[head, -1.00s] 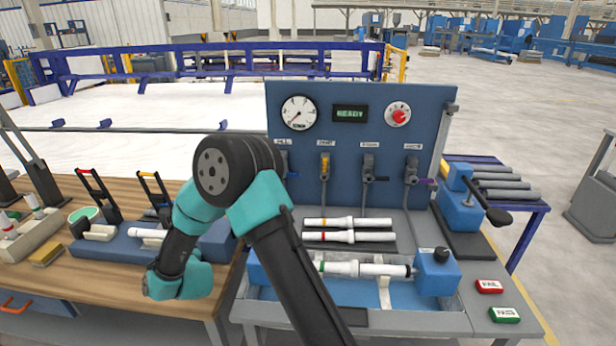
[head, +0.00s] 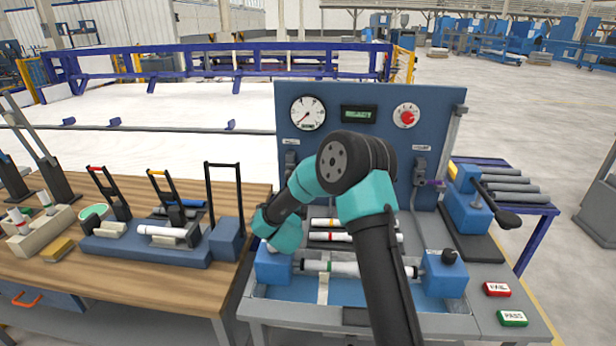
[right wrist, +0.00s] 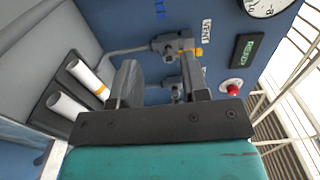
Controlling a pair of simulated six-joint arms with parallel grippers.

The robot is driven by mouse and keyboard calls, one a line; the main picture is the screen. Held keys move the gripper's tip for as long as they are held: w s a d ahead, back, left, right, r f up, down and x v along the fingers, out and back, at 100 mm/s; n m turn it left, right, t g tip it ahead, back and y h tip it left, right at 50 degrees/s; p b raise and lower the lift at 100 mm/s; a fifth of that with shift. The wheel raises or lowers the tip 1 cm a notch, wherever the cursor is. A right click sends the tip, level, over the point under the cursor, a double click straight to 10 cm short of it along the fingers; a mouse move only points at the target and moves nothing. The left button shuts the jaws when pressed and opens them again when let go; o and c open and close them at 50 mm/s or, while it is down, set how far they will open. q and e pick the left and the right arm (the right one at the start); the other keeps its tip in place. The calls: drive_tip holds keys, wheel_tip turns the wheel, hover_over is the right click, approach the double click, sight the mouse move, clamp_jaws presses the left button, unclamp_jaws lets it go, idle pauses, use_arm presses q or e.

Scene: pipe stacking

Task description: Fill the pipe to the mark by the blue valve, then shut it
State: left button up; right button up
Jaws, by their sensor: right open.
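The blue panel has a row of valves. The leftmost valve (head: 290,162) shows in the head view; a small blue handle (right wrist: 160,9) shows at the top edge of the right wrist view. The orange-handled vent valve (right wrist: 178,45) is below it there. My right gripper (right wrist: 158,80) is open and empty, facing the panel, with another grey valve (right wrist: 174,87) seen between its fingers. My arm hides the gripper in the head view. A white pipe (head: 345,268) lies in the trough between two blue end blocks. The round gauge (head: 308,113) is uncovered; its exact reading is too small to tell.
Two spare pipes (head: 325,237) lie on a rack below the panel. The display (head: 358,114) is lit green, beside a red knob (head: 406,116). A purple-handled valve (head: 420,172) is at right. FAIL (head: 497,289) and PASS (head: 512,318) buttons sit at front right.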

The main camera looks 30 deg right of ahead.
drive_tip(key=x, duration=1.7)
drive_tip(key=shift+w+d, duration=0.1)
drive_tip(key=shift+d, duration=0.05)
drive_tip(key=shift+c, duration=0.3)
clamp_jaws()
